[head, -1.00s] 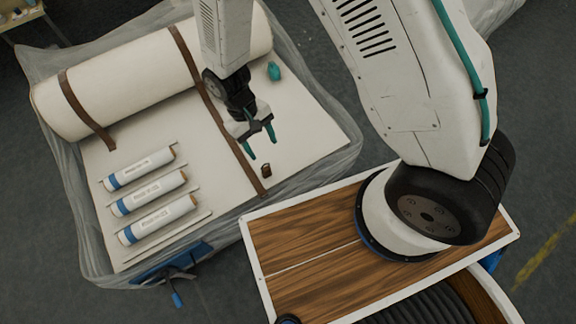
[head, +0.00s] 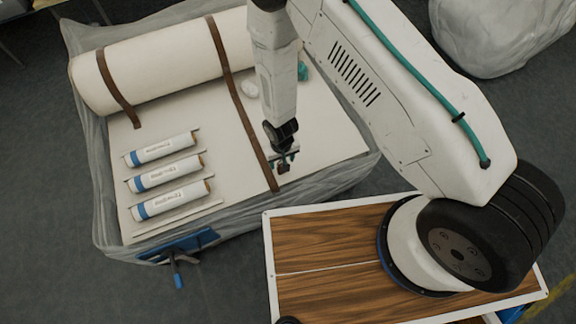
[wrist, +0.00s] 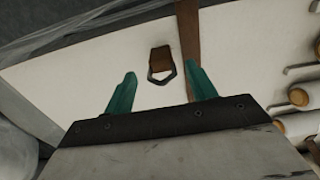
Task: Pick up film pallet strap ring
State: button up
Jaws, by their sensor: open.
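The strap ring (wrist: 161,76) is a dark metal loop on a short brown strap tab (wrist: 160,57), lying on the white sheet of the pallet. In the head view the tab (head: 283,169) is a small dark spot near the pallet's front edge, partly covered by the gripper. My gripper (wrist: 162,80) is open, with teal fingers either side of the ring in the wrist view and nothing held. In the head view my gripper (head: 285,160) is right at the tab; I cannot tell whether it touches.
A long brown strap (head: 247,118) runs just left of the ring. Several white rolls with blue ends (head: 168,174) lie on racks to the left. A large white roll (head: 165,62) lies at the back.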

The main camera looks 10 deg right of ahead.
notch_tip(320, 180, down, 4)
jog(key=shift+f, duration=0.1)
jog(key=c, duration=1)
jog(key=shift+w+r, duration=0.1)
jog(key=shift+r, duration=0.1)
